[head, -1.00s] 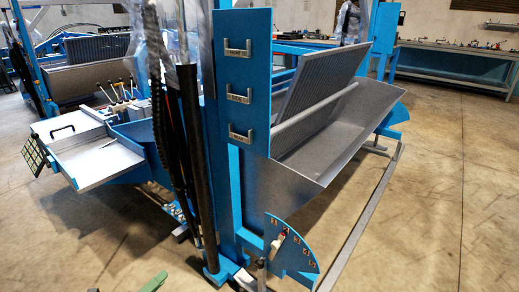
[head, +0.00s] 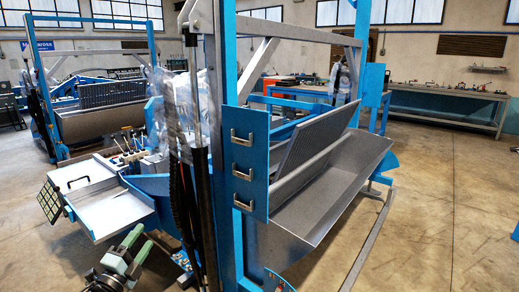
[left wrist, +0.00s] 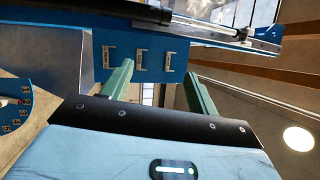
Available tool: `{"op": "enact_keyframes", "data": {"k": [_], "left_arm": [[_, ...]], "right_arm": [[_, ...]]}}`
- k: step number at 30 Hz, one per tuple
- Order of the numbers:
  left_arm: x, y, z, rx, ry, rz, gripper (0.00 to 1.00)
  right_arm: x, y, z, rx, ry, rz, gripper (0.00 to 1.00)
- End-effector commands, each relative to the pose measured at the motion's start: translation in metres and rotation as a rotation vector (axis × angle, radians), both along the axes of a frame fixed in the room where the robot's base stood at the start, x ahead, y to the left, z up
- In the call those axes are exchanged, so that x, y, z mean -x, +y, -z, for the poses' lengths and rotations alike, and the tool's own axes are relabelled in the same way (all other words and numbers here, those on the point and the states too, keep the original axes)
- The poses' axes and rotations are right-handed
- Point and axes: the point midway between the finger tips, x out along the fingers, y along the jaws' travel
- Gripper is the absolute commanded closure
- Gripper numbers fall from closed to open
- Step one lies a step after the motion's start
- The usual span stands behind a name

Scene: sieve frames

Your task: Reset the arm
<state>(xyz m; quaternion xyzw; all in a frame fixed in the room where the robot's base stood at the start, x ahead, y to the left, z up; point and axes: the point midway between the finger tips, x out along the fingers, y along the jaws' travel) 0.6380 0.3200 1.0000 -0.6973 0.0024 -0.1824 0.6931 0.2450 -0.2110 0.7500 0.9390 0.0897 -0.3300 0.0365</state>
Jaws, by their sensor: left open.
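My left gripper (head: 118,262), with green fingers, shows at the bottom left of the head view, in front of the blue machine frame (head: 228,200). In the left wrist view the two green fingers (left wrist: 159,80) stand apart with nothing between them. Beyond them is a blue panel (left wrist: 112,48) with three metal handles. The same panel (head: 262,150) stands upright in the middle of the head view. My right gripper is not in view.
A sloped metal trough (head: 300,215) with a grated sieve frame (head: 315,135) is on the machine. A metal tray (head: 100,208) is at the left. A workbench (head: 445,105) stands along the back wall. The concrete floor at the right is mostly clear.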

Motion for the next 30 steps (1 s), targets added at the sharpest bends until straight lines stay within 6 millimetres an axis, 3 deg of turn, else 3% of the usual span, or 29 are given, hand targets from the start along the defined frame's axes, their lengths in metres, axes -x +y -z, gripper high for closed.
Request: {"op": "enact_keyframes", "data": {"k": [3, 7, 17, 26, 30], "left_arm": [[-0.009, 0.029, 0.013, 0.317, 0.137, -0.084, 0.41], [-0.013, 0.051, 0.035, 0.634, 0.272, -0.162, 0.41], [-0.005, 0.069, 0.095, 1.235, 0.541, -0.321, 0.41], [0.068, 0.023, 0.175, 1.226, 0.673, -0.325, 0.41], [0.120, -0.003, 0.217, 1.240, 0.757, -0.335, 0.41]], "right_arm": [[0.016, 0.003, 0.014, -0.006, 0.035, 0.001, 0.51], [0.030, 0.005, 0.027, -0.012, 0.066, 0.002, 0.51], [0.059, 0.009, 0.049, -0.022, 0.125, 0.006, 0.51], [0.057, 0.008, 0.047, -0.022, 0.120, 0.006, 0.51], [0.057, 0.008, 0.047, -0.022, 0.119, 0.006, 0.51]]}}
